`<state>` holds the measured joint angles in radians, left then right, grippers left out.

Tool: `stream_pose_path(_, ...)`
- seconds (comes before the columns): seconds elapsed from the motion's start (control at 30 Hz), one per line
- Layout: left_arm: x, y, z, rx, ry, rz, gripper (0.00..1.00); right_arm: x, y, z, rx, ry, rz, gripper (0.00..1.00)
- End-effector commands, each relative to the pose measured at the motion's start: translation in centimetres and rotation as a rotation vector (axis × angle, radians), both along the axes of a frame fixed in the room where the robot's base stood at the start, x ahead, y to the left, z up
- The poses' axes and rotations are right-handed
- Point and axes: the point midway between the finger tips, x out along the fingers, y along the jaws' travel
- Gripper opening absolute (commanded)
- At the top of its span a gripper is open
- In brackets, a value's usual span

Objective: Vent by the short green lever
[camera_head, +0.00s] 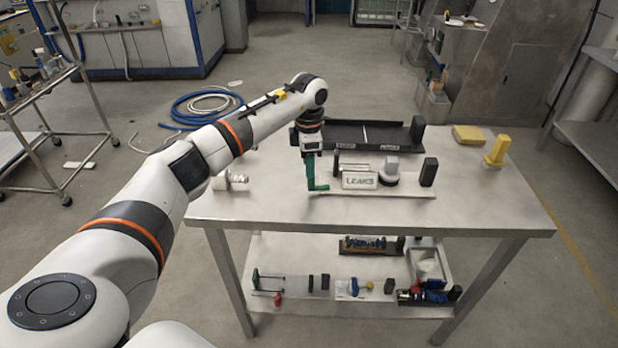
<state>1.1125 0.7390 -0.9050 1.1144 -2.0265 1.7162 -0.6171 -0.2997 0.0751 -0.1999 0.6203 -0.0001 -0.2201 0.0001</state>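A green lever (311,174) stands upright at the left end of a pale board on the table, with a short foot bent to the right at its bottom. My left gripper (312,156) comes down from above onto the top of this lever. Its fingers are small and partly hidden, so I cannot tell whether they are closed on it. A second green handle (256,278) lies at the left of the lower shelf, with a thin dark rod beside it. My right gripper is not in view.
A black tray (375,130) lies behind. A white fitting (235,180) is at left, yellow pieces (496,151) at right. The table's front is clear.

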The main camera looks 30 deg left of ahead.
Motion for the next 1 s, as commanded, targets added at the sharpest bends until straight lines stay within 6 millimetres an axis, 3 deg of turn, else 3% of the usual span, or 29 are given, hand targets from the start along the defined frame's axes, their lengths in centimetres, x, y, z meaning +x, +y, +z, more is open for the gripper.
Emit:
stream_pose_path(0.2, -0.1, -0.1, -4.0, -0.001, 0.003, 0.000, 0.40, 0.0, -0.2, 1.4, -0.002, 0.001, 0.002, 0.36)
stream_pose_path(0.33, 0.0, -0.1, -5.6, -0.003, 0.002, 0.000, 0.40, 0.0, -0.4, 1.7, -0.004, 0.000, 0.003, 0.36)
stream_pose_path(0.73, 0.0, 0.0, -6.6, -0.001, -0.001, 0.000, 0.40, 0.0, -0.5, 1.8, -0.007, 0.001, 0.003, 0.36)
stream_pose_path(0.77, 0.0, 0.0, -6.6, -0.001, -0.001, 0.000, 0.38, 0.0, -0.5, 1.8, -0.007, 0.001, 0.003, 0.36)
stream_pose_path(1.0, 0.0, 0.0, -6.5, -0.001, -0.001, 0.000, 0.00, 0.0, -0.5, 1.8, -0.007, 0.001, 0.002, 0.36)
